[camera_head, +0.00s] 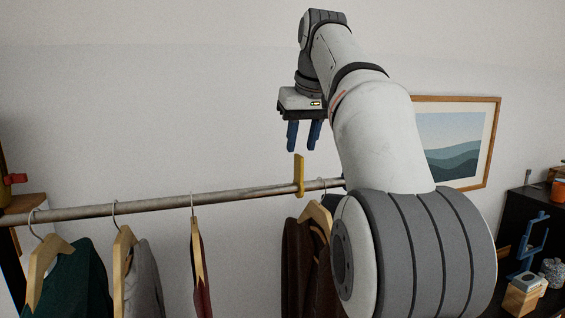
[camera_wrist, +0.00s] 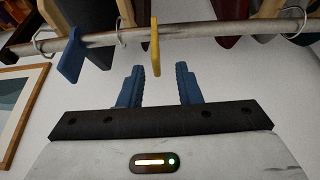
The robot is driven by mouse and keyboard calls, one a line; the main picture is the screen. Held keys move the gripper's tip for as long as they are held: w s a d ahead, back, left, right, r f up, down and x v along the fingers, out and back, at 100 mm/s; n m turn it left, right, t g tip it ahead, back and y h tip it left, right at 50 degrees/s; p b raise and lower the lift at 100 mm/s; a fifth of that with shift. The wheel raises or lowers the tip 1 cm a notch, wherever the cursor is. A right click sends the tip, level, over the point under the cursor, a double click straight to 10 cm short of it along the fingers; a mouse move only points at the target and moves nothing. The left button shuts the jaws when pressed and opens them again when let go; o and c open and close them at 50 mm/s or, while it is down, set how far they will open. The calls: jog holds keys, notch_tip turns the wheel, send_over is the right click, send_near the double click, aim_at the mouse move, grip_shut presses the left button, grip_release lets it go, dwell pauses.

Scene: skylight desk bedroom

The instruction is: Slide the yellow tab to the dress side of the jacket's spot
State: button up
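The yellow tab (camera_head: 299,172) stands upright on the metal rail (camera_head: 155,205), between the narrow dark red garment (camera_head: 201,268) and the brown garment (camera_head: 297,265). I cannot tell for sure which garments are the jacket and the dress. My gripper (camera_head: 303,136) is above the rail, its two blue fingers apart and empty. In the wrist view the yellow tab (camera_wrist: 155,48) lies ahead of the fingertips (camera_wrist: 160,70), nearer the left finger and not touching. A blue tab (camera_wrist: 72,55) is also on the rail there, past one hanger hook; my arm hides that stretch in the head view.
A green garment (camera_head: 78,285) and a grey one (camera_head: 143,280) hang further left on wooden hangers. A framed picture (camera_head: 456,140) is on the wall at right. A dark shelf (camera_head: 527,208) with small objects stands at far right. The rail left of the yellow tab is bare up to the dark red garment's hook.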

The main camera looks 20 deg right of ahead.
aim_at(299, 155)
jog(key=shift+w+d+r, duration=0.15)
jog(key=shift+w, duration=0.2)
jog(key=shift+w+f, duration=0.25)
jog(key=shift+f, duration=0.05)
jog(key=shift+b+x, duration=0.5)
jog(key=shift+x, duration=2.95)
grip_shut()
jog(key=shift+d, duration=0.1)
